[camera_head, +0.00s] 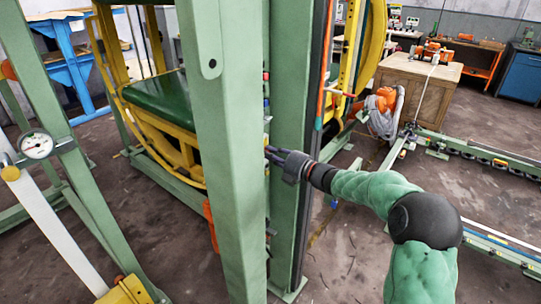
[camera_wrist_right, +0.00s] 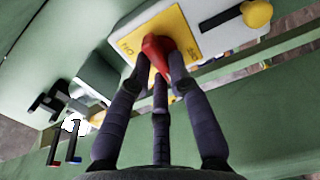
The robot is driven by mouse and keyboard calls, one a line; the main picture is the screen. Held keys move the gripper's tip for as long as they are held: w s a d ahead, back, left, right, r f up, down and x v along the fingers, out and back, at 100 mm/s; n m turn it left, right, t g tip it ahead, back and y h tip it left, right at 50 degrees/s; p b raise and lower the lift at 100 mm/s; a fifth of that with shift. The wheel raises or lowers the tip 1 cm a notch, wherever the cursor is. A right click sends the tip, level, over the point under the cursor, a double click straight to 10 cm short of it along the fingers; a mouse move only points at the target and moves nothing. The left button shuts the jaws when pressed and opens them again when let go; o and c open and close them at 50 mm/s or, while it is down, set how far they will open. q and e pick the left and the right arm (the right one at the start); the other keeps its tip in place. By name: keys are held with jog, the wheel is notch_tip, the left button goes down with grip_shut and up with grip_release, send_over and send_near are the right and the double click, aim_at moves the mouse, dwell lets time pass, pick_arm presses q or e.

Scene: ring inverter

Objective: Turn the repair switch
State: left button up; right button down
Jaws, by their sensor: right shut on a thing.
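The repair switch shows in the right wrist view as a red knob (camera_wrist_right: 156,48) on a yellow plate (camera_wrist_right: 183,28) with lettering, part of which reads "ON". My right gripper (camera_wrist_right: 160,78) has its dark fingers closed around the red knob. In the head view my right gripper (camera_head: 275,155) reaches from the right to the gap between two green posts. The near post (camera_head: 222,150) hides most of the switch there. My left gripper is not in view.
A yellow-knobbed black lever (camera_wrist_right: 257,13) sits beside the switch plate. Small red and blue levers (camera_wrist_right: 62,150) are at the lower left of the wrist view.

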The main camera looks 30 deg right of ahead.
jog(key=shift+f, duration=0.1)
jog(key=c, duration=1.1)
grip_release()
jog(key=shift+c, duration=0.2)
jog(key=v, duration=1.2)
